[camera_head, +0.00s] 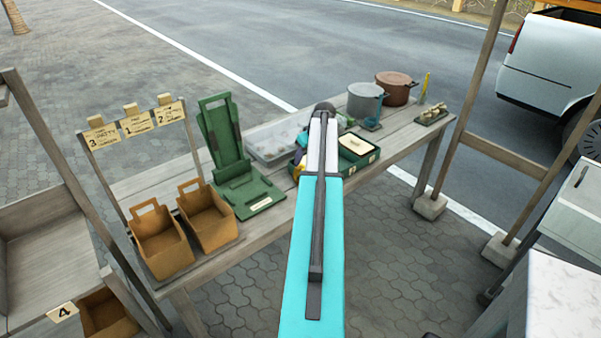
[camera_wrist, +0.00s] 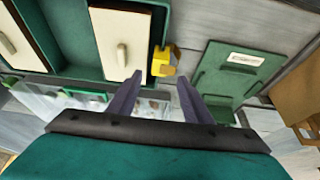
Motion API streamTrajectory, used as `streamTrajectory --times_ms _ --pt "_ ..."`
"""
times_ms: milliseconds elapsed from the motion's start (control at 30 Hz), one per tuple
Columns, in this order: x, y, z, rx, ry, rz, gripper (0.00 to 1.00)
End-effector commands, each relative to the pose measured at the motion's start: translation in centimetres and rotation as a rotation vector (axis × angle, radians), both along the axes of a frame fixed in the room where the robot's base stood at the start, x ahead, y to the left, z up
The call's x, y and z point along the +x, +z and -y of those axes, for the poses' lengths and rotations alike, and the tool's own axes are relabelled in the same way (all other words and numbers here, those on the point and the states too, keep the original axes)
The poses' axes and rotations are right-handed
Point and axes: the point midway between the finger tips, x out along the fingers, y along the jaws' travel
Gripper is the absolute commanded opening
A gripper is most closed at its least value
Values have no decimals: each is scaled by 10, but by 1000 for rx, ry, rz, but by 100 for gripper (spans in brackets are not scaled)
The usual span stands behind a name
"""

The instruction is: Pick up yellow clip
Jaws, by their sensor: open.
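A small yellow piece that looks like the yellow clip (camera_wrist: 164,61) shows in the wrist view. It sits at the corner edge of a green box (camera_wrist: 70,32) with cream panels. A bit of yellow also shows just left of my arm in the head view (camera_head: 298,172), partly hidden. My gripper (camera_wrist: 158,84) is open, with nothing between its fingers.
A green folding stand (camera_head: 226,145) and paper bags (camera_head: 160,240) stand on the left of the wooden table (camera_head: 263,222). A clear tray (camera_head: 270,143) lies mid-table. A grey pot (camera_head: 364,102) and brown pot (camera_head: 394,90) stand at the right. Posts flank the table.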

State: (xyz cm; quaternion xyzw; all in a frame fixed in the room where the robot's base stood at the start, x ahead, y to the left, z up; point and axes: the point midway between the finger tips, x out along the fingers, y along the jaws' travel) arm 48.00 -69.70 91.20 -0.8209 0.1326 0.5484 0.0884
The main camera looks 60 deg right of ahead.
Motion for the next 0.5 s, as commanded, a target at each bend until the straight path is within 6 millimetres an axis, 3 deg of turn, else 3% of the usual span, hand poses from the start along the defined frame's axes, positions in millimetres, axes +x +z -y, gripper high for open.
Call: streamTrajectory --times_ms 500 --pt "11 -39 4 1 0 -1 45"
